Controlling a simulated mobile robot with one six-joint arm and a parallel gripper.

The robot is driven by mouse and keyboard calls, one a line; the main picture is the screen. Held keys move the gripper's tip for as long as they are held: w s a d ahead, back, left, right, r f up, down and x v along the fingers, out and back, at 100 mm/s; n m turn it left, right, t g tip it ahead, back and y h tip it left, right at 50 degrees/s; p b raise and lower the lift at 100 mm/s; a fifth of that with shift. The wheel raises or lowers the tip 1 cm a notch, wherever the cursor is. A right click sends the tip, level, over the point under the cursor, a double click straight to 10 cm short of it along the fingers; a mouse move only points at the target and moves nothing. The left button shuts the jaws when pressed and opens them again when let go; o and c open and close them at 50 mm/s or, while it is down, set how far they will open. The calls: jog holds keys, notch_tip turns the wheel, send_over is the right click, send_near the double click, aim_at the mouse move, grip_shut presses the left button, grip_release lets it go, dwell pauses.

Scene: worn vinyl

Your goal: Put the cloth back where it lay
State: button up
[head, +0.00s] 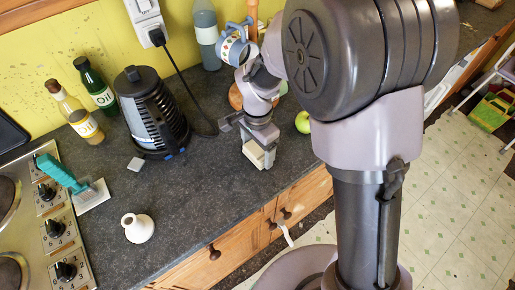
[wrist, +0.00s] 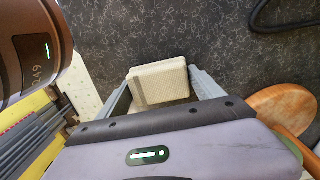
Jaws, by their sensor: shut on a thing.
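My gripper (head: 257,146) is shut on a cream, block-shaped thing, which I take to be the folded cloth (head: 260,157). In the wrist view the cloth (wrist: 162,82) sits between the two grey fingers of my gripper (wrist: 162,88), with a darker band along its left side. My gripper points down over the dark worktop (head: 215,205), close to its front edge. I cannot tell whether the cloth touches the worktop.
A green apple (head: 303,122) lies right of my gripper, and a mug (head: 236,48) is behind it. A black kettle-like appliance (head: 150,112), bottles (head: 95,86) and a white vase (head: 138,227) stand left. A hob (head: 52,225) is far left. The worktop between vase and gripper is clear.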

jog(key=shift+f, duration=0.2)
jog(key=o, duration=1.2)
jog(key=shift+o, duration=0.2)
jog(key=shift+r, duration=0.2)
jog(key=shift+r+p, duration=2.9)
jog(key=shift+r, duration=1)
